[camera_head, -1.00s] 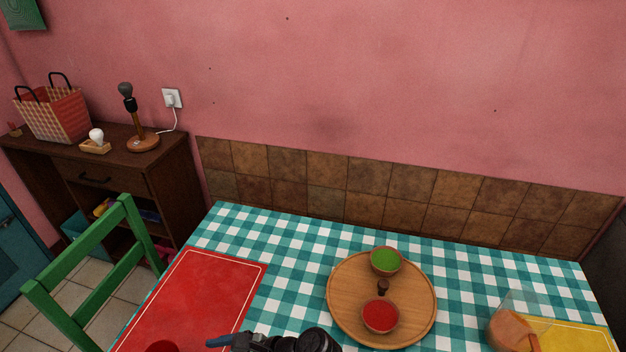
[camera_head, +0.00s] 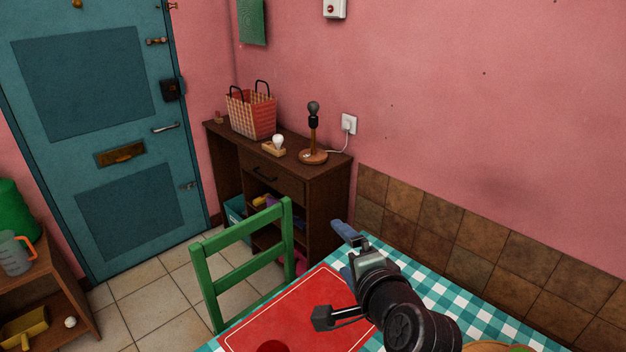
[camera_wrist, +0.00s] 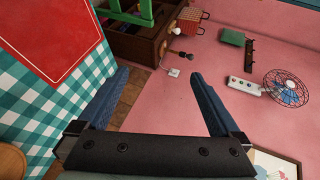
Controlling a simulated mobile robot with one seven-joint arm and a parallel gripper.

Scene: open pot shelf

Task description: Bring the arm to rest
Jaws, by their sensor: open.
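My gripper (camera_head: 347,236) is at the end of my black arm, above the table near the red placemat (camera_head: 290,312) in the head view. Its blue fingers stand wide apart and empty in the wrist view, where my gripper (camera_wrist: 159,75) shows with the pink wall between the fingers. No object is held.
A green chair (camera_head: 243,250) stands at the table with its checked cloth (camera_head: 480,308). Behind it is a dark cabinet (camera_head: 320,185) carrying a basket (camera_head: 251,115), a bulb and a lamp (camera_head: 313,135). A wall fan (camera_wrist: 287,90) shows in the wrist view.

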